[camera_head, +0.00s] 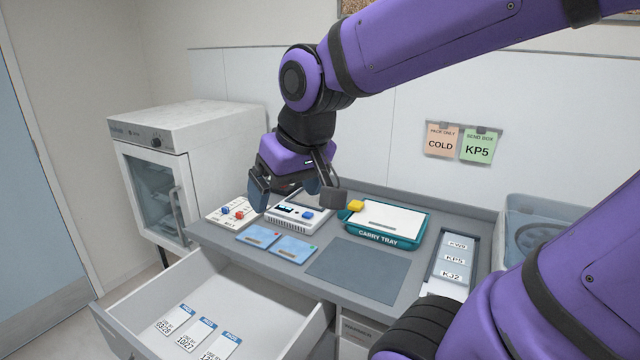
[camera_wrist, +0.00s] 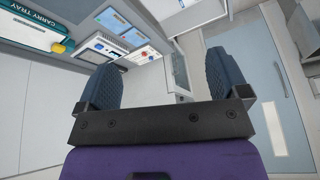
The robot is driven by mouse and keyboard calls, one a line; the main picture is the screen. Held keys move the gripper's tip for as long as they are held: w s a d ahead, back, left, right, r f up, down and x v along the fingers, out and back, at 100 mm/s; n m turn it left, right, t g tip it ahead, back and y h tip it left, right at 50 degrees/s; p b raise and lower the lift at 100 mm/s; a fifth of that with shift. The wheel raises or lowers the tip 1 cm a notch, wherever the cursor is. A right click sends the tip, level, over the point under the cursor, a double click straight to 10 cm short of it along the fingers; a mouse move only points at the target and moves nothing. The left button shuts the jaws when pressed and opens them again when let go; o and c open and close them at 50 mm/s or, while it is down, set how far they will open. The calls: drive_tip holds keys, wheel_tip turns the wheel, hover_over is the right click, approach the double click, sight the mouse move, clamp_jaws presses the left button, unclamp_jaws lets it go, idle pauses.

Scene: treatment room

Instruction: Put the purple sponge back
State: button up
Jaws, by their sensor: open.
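I see no purple sponge in either view; the only purple surfaces are on my own arm. My gripper (camera_head: 296,196) is open and hangs above the back left of the counter, near a white device (camera_head: 295,217). In the wrist view my gripper (camera_wrist: 165,78) has its two dark fingers wide apart with nothing between them. A small yellow block (camera_head: 355,206) sits at the left back corner of the teal carry tray (camera_head: 378,238), to the right of my gripper.
An open drawer (camera_head: 250,312) holds several white packs with blue tops. Two blue packs (camera_head: 275,244) and a bare grey mat (camera_head: 358,270) lie on the counter. A labelled rack (camera_head: 453,262) and a bluish bin (camera_head: 545,220) stand right. A glass-door cabinet (camera_head: 185,135) stands left.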

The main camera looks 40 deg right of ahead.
drive_tip(key=s+r, duration=0.2)
drive_tip(key=s, duration=0.4)
drive_tip(key=shift+s+d+r+n+t, duration=0.3)
drive_tip(key=shift+d, duration=0.1)
idle(0.8)
